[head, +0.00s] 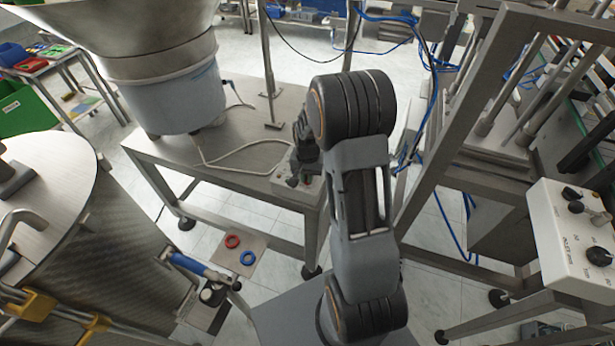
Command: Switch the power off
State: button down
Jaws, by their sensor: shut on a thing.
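A small pale control box (310,193) stands at the front right corner of the metal table, with a pale cable running to it. My dark gripper (293,176) points down at the top of this box. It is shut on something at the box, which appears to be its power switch. The fingers and arm hide the switch, so its position cannot be told.
A large feeder bowl (170,85) stands on the table (250,120), left of my gripper. A metal frame (450,130) and a white panel with black knobs (565,235) stand at the right. A steel drum (90,240) is at the left.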

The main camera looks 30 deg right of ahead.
jog(key=shift+n, duration=2)
jog(key=c, duration=1.2)
grip_release()
jog(key=shift+b, duration=0.3)
jog(key=shift+r, duration=0.1)
notch_tip(320, 180, up, 14)
